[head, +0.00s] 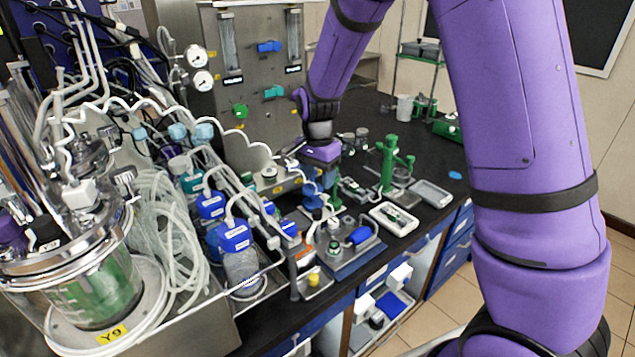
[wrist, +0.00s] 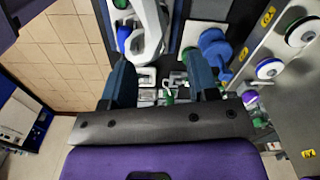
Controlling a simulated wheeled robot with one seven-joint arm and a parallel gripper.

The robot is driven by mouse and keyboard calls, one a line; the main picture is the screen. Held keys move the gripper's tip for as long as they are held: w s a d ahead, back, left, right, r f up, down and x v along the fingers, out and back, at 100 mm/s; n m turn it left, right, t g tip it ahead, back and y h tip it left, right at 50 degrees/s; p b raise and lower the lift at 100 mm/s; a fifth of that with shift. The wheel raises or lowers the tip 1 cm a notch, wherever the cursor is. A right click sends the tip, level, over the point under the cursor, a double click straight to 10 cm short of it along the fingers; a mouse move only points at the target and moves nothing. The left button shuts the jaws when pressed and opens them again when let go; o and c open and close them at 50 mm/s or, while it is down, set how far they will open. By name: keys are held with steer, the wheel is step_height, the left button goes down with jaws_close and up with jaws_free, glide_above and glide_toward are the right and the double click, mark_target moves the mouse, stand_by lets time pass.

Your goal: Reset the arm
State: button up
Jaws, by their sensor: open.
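My purple arm reaches over the black bench (head: 365,140) in the head view. My gripper (head: 318,196) points down above the bench, just right of the bioreactor equipment. In the wrist view my gripper (wrist: 160,75) shows two dark blue fingers spread wide apart, with nothing held between them. Small white and green items (wrist: 168,97) show beyond the gap, apart from the fingers. In the head view the fingertips are small and partly lost against the items behind them.
A glass vessel with green liquid (head: 100,290) and many tubes crowd the left. A steel panel with gauges (head: 250,85) stands behind. A green stand (head: 388,165) and white trays (head: 432,193) are to the right of my gripper. Floor (head: 600,260) is free at right.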

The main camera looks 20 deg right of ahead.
stand_by(0.4)
steer(key=s+d+r+n+t+y, duration=0.1)
steer(key=s+d+r+n, duration=0.15)
steer(key=s+r, duration=0.45)
steer(key=s+d+r+n+t, duration=0.25)
steer(key=s+r, duration=0.35)
steer(key=r, duration=0.4)
steer(key=s+d+r+n+t, duration=0.1)
steer(key=s+r+n, duration=0.1)
steer(key=s, duration=0.6)
steer(key=s+r+n+h, duration=0.1)
steer(key=s+r+n, duration=0.2)
steer(key=s, duration=0.5)
steer(key=shift+s+d+r+n+t, duration=0.25)
steer(key=shift+d+n+t, duration=0.15)
steer(key=shift+n, duration=0.4)
